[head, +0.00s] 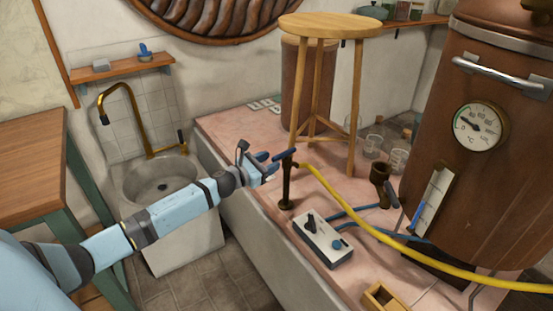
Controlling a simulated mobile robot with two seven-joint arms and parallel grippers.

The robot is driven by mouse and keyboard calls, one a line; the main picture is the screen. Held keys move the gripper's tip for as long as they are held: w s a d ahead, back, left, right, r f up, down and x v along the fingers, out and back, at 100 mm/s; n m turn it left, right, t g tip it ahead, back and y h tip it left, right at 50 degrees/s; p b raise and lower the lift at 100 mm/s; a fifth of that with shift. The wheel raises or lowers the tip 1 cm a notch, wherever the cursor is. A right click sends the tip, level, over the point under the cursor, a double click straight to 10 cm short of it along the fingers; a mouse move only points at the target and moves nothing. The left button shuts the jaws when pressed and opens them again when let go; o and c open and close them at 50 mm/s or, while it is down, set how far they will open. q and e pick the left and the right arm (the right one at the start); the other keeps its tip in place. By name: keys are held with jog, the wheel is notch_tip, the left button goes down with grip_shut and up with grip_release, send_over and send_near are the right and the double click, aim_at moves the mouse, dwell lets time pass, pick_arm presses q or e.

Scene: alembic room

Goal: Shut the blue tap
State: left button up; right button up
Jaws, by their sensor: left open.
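A dark brass standpipe (287,183) rises from the near edge of the pink worktop. A dark blue lever handle (284,155) lies across its top, slanting slightly, and a yellow hose runs from near its top. Its lever is the nearest blue handle to my gripper, but I cannot tell for certain that this is the task's blue tap. My left gripper (271,165) is open just left of the standpipe's top, fingers pointing at it. Whether it touches the lever is unclear. My right gripper is out of view.
A control box (324,239) with a black switch and blue knob sits in front. A wooden stool (330,26) stands behind. A brown boiler (490,180) with a gauge fills the right. A dark fitting (380,175) stands mid-worktop. The yellow hose (372,228) crosses rightward. A sink (160,178) is left.

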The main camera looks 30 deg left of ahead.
aim_at(276, 158)
pick_arm(q)
jog(key=shift+x, duration=1.7)
jog(key=shift+s, duration=0.1)
grip_shut()
